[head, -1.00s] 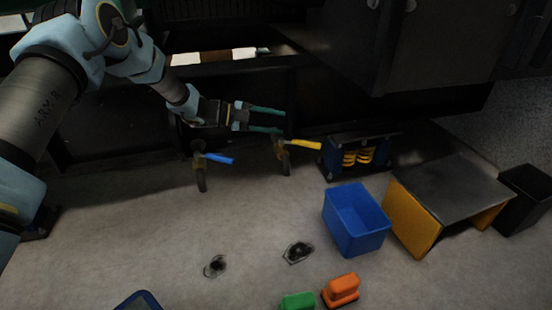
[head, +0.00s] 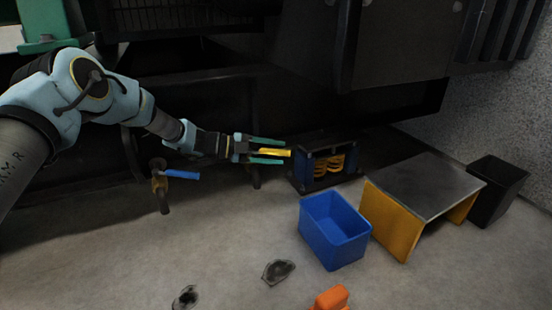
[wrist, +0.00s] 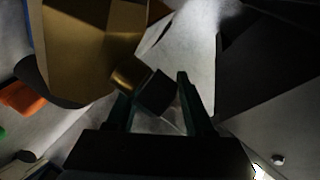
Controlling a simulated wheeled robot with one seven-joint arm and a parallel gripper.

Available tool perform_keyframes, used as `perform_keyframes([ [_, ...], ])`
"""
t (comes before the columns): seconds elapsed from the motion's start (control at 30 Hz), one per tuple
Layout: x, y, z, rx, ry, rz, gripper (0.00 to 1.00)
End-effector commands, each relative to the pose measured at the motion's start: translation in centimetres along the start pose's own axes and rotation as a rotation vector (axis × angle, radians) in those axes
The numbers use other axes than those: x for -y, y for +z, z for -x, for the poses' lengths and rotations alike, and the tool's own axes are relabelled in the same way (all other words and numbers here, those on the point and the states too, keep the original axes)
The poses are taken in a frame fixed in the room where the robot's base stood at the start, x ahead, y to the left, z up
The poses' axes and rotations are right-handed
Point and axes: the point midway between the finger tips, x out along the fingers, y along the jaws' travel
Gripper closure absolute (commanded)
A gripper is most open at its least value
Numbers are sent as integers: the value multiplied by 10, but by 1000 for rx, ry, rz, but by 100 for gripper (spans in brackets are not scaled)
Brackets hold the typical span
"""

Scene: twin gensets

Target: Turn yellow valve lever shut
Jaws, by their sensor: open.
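The yellow valve lever (head: 276,153) points right from its pipe (head: 255,176), low beside the dark genset frame. My gripper (head: 284,152) is open, with its two green fingers above and below the lever in the head view. Whether either finger touches the lever I cannot tell. In the wrist view the fingers (wrist: 154,86) stand apart, with a small block, part brass-coloured and part dark, at their tips; I cannot tell for sure that it is the lever. The gripper hides the lever's pivot end.
A blue-handled valve (head: 180,174) stands to the left. To the right are a unit with yellow coils (head: 328,163), a blue bin (head: 335,230), a yellow-sided bench (head: 425,185) and a black bin (head: 497,190).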

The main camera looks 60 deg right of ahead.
Motion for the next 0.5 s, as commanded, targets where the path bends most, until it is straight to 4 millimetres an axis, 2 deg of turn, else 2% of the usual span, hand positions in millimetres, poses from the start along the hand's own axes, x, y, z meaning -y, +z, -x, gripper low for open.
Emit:
perform_keyframes([
  [0.33,1,0,-6,1,-1,0,47],
  [0.37,1,0,-6,1,-1,0,48],
  [0.5,1,0,-5,1,-1,0,64],
])
